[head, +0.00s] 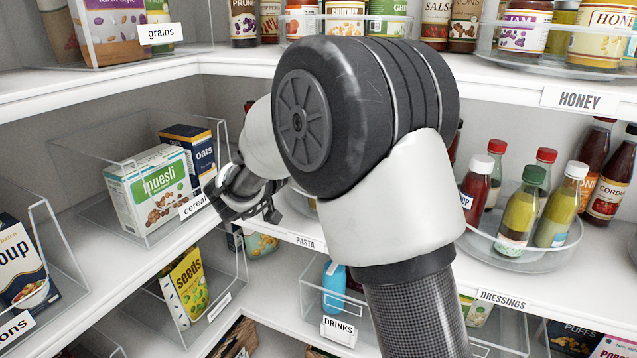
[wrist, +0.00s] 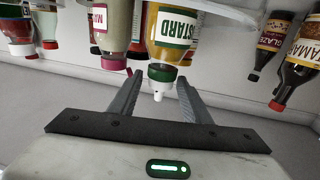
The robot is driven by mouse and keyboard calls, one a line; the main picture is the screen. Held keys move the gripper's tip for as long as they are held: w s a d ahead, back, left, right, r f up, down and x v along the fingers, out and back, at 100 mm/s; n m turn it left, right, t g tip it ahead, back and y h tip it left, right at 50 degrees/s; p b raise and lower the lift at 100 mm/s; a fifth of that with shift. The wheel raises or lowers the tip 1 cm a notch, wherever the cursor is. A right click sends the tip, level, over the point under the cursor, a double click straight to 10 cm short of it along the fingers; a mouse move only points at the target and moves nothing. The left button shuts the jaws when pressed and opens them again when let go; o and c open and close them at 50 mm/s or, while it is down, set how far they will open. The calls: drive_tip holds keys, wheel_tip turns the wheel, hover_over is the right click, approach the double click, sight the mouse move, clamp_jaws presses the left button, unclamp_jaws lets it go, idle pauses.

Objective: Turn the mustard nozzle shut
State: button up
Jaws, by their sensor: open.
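The mustard bottle (wrist: 172,35), yellow with a white label, shows in the wrist view with its cap end pointing down in the picture. Its green cap (wrist: 162,73) and white nozzle (wrist: 158,88) lie between the two fingers of my gripper (wrist: 159,82). The fingers stand apart with a gap on each side of the nozzle, and hold nothing. In the head view my gripper (head: 246,205) is at the left of my arm, by the middle shelf. The mustard bottle cannot be made out there; my arm hides much of the shelf corner.
In the wrist view a pale bottle with a pink cap (wrist: 118,25) stands close left of the mustard. Dark sauce bottles (wrist: 301,62) are at the right. In the head view the clear cereal bin (head: 130,205) is near my gripper, and a dressings turntable (head: 520,255) is at right.

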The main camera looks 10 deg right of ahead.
drive_tip(key=shift+a, duration=0.1)
idle(0.4)
drive_tip(key=v, duration=0.7)
idle(0.4)
drive_tip(key=shift+r, duration=0.1)
